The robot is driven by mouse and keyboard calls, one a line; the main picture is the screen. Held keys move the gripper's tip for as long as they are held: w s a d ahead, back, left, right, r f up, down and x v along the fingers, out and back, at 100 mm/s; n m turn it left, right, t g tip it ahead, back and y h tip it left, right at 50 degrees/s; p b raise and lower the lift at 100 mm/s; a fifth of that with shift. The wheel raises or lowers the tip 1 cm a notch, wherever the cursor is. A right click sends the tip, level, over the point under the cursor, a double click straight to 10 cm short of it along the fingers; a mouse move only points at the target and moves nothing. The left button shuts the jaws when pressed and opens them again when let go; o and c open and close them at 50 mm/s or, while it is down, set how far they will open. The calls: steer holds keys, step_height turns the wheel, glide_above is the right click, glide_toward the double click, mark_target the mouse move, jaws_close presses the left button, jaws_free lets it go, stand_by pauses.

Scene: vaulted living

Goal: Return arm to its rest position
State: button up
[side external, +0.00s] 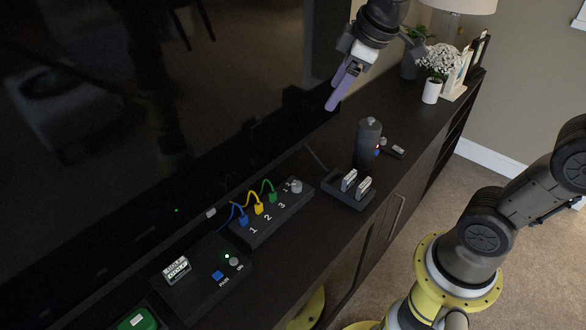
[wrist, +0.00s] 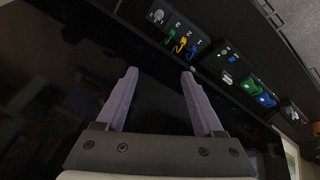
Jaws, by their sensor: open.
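My gripper (side external: 346,86) is raised in the air above the dark cabinet top, in front of the large black screen in the side external view. Its purple fingers point down and to the left. In the wrist view my gripper (wrist: 160,75) shows two purple fingers spread apart with nothing between them. My arm runs from its yellow and black base at the lower right, and part of it lies outside the picture.
The cabinet (side external: 405,185) bears a numbered box (side external: 272,214) with blue, yellow and green plugs, a switch box (side external: 205,283), a dark canister (side external: 367,145), a slotted holder (side external: 346,191) and a white flower pot (side external: 431,91). The black screen (side external: 130,110) stands behind. Carpet lies right.

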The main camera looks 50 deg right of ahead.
steer(key=s+f+m, duration=0.2)
steer(key=s+m, duration=0.1)
steer(key=s, duration=0.5)
steer(key=s+a+f+m, duration=0.1)
steer(key=s+f+m, duration=0.1)
steer(key=s, duration=0.6)
steer(key=shift+s+f+m+t, duration=0.25)
steer(key=shift+s+m+t, duration=0.05)
steer(key=shift+s+m, duration=0.1)
steer(key=shift+a, duration=0.1)
stand_by(0.7)
